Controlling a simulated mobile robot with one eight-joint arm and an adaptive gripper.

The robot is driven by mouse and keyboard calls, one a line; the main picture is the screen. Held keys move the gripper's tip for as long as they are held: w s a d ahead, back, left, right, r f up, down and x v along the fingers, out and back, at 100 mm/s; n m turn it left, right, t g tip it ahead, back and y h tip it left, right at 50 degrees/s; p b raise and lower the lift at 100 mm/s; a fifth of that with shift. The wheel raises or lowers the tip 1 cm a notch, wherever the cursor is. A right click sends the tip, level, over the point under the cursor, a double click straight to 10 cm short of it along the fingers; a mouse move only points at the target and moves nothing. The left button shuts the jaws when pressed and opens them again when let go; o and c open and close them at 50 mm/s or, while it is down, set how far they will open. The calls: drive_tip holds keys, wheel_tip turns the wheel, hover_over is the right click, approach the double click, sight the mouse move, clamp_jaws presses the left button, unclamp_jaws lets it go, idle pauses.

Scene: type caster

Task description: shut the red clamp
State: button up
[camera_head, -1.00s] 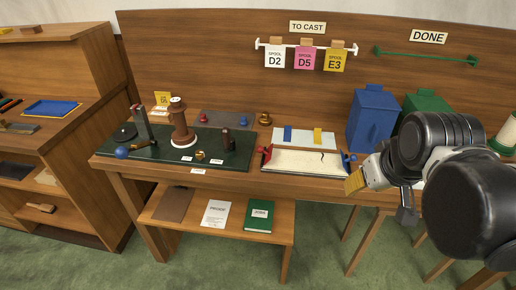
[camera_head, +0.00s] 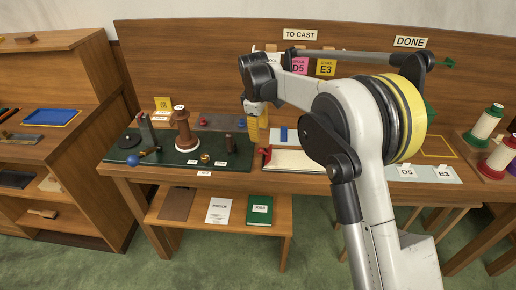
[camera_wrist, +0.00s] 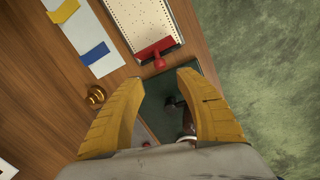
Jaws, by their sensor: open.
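The red clamp (camera_wrist: 154,50) lies across the near end of the pale perforated strip (camera_wrist: 142,18) in the wrist view, with a round red knob on it. The clamp lies just beyond the fingertips in the wrist view. In the head view my gripper (camera_head: 257,130) hangs above the bench beside the clamp.
A dark green mat (camera_head: 125,157) with a brown spindle (camera_head: 183,132) and small parts lies left. A brass piece (camera_wrist: 96,95) and a white card with blue and yellow strips (camera_wrist: 80,32) lie near the clamp. My arm hides the bed's right end.

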sight(261, 151)
drive_tip(key=f+b, duration=0.1)
drive_tip(key=f, duration=0.2)
drive_tip(key=w+f+b, duration=0.1)
drive_tip(key=f, duration=0.3)
drive_tip(key=w+f+b, duration=0.1)
drive_tip(key=f, duration=0.2)
drive_tip(key=shift+d+f+b, duration=0.3)
drive_tip(key=shift+f+b, duration=0.05)
drive_tip(key=shift+s, duration=0.1)
clamp_jaws()
